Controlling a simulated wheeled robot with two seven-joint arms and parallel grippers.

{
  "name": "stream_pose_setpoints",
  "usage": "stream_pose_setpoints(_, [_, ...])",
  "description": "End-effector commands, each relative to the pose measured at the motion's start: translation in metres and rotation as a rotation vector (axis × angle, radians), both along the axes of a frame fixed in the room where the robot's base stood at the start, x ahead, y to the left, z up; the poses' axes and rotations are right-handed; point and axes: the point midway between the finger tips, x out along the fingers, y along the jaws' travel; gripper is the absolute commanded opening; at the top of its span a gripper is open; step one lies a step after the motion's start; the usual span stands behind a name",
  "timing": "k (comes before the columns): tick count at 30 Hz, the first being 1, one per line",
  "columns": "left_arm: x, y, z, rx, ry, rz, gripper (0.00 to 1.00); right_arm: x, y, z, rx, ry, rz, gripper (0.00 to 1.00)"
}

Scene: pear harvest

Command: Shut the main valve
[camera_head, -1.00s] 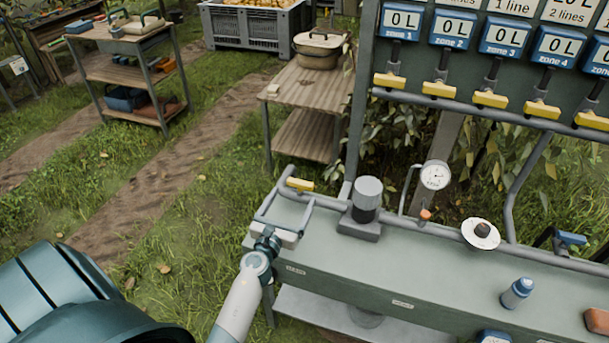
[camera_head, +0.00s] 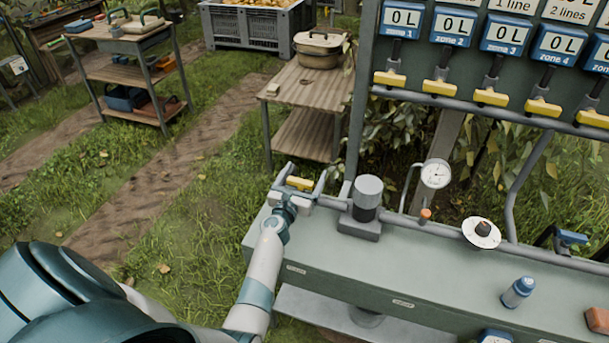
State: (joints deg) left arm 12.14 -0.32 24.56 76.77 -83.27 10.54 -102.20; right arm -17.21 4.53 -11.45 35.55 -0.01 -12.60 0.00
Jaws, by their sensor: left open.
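A yellow valve handle (camera_head: 299,183) sits at the left end of the grey pipe that runs along the back of the bench; I take it for the main valve. My left gripper (camera_head: 303,176) is open, reaching over the bench's left end. Its two fingers stand on either side of the yellow handle, one left and one right. I cannot tell whether either finger touches it. The valve's body is hidden behind my gripper. My right gripper is out of view.
A grey filter cylinder (camera_head: 368,199), a pressure gauge (camera_head: 435,173) and a round white dial (camera_head: 481,233) stand along the pipe. A blue handle (camera_head: 572,237) is at the right. Yellow zone valves (camera_head: 490,97) hang above.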

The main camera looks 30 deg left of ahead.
Motion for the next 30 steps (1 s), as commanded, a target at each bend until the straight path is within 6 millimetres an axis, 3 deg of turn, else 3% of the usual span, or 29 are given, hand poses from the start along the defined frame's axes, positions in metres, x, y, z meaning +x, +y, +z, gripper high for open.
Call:
stream_pose_setpoints(6, [0.0, -0.0001, 0.0001, 0.0, 0.0, 0.0, 0.82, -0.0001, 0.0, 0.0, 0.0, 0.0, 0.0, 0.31])
stream_pose_setpoints(11, [-0.0001, -0.0001, 0.0001, 0.0, 0.0, 0.0, 0.44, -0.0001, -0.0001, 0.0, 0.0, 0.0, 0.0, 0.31])
stream_pose_setpoints(30, [0.0001, -0.0032, -0.0015, 0.006, 0.001, -0.106, 0.43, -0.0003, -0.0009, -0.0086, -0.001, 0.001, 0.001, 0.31])
